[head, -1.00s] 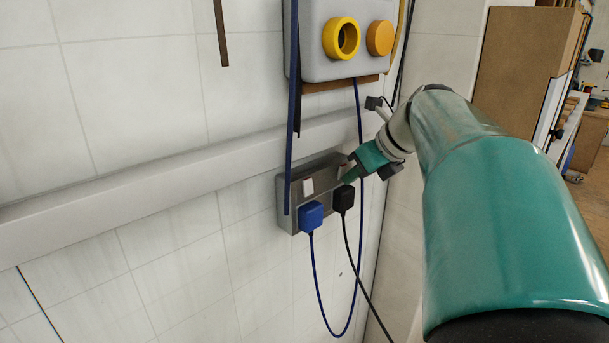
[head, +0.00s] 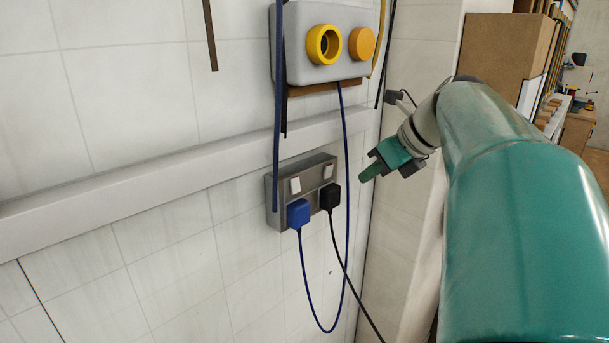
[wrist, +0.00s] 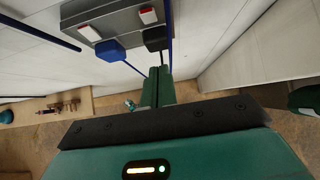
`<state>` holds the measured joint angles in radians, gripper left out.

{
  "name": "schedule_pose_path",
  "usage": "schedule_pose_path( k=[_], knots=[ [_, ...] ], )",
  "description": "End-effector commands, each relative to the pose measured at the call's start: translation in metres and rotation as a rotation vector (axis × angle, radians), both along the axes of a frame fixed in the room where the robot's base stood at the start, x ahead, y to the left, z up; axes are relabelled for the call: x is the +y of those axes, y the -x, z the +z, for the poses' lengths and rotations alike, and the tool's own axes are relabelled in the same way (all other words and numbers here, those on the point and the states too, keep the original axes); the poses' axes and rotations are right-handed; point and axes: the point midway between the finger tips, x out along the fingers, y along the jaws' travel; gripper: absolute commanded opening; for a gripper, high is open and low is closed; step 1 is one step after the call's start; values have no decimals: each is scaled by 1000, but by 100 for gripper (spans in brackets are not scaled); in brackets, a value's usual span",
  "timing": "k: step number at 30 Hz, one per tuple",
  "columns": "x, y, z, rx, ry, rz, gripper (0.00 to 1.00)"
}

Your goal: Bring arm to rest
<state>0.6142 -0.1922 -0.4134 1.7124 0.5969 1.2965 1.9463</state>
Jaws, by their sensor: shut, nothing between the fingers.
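My gripper (head: 369,173) is to the right of a grey wall socket box (head: 272,205), apart from it, with its green fingers together and nothing between them. In the wrist view the closed fingers (wrist: 157,86) point toward the wall below the socket box (wrist: 112,18). The box carries two white switches, a blue plug (head: 298,213) on the left and a black plug (head: 330,197) on the right. Both plugs sit in the box. My green arm fills the right side of the head view.
A grey box with a yellow ring (head: 324,44) and an orange knob (head: 361,43) hangs above. A blue cable (head: 346,150) loops down the wall. A long ledge (head: 140,186) runs across the tiles. A brown cabinet (head: 500,50) stands at the right.

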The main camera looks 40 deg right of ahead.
Motion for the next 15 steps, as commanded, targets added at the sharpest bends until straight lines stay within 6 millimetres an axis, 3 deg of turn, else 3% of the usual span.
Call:
schedule_pose_path(
  k=[7, 15],
  knots=[
    [-4, 33, 29, -1, 1, -1, 0],
    [-5, 45, 37, 1, -1, 1, 0]
  ],
)
